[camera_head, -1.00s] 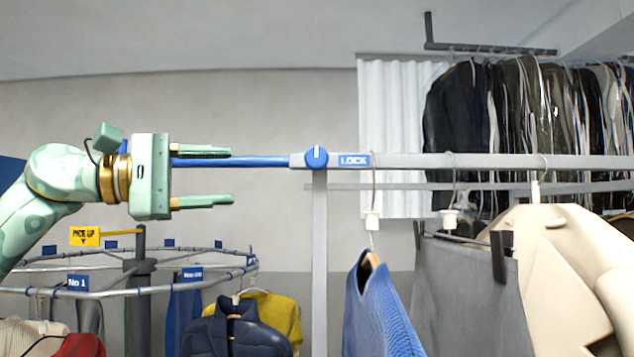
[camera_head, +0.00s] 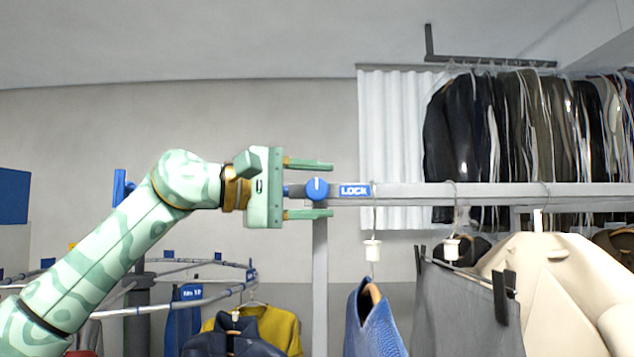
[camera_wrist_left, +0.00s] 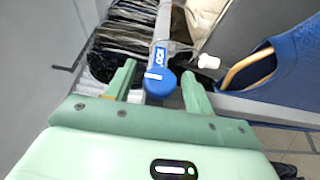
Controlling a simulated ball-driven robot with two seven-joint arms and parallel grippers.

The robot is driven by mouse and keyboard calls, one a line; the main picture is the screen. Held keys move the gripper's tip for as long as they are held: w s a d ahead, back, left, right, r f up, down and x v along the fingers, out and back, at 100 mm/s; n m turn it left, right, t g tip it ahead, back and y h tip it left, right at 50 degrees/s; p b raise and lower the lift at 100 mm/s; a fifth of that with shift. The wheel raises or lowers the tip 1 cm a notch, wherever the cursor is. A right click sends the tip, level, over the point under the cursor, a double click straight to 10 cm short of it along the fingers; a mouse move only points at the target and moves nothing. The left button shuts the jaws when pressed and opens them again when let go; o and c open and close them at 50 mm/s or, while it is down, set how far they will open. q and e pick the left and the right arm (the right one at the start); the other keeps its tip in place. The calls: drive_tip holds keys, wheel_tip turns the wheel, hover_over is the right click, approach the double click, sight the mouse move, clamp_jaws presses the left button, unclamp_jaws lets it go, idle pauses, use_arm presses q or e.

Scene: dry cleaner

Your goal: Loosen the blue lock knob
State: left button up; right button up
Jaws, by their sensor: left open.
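The blue lock knob (camera_head: 317,189) sits on the grey rail at the top of its post, left of a blue LOCK label (camera_head: 354,190). A white line on its face stands near upright in the head view. My left gripper (camera_head: 310,189) is open, with one finger above the knob and one below. In the left wrist view the knob (camera_wrist_left: 160,83) lies between the open fingertips of my left gripper (camera_wrist_left: 158,80), with gaps at both sides. I cannot tell whether a finger touches it. My right gripper is not in view.
The grey rail (camera_head: 420,194) runs right from the knob, with a blue sweater (camera_head: 372,325), grey trousers (camera_head: 465,310) and a cream coat (camera_head: 550,290) hanging from it. A round garment rack (camera_head: 200,300) stands lower left. The wall above is clear.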

use_arm(q)
drive_tip(key=shift+d, duration=0.2)
drive_tip(key=shift+c, duration=0.2)
drive_tip(key=c, duration=0.9)
drive_tip(key=shift+f, duration=0.1)
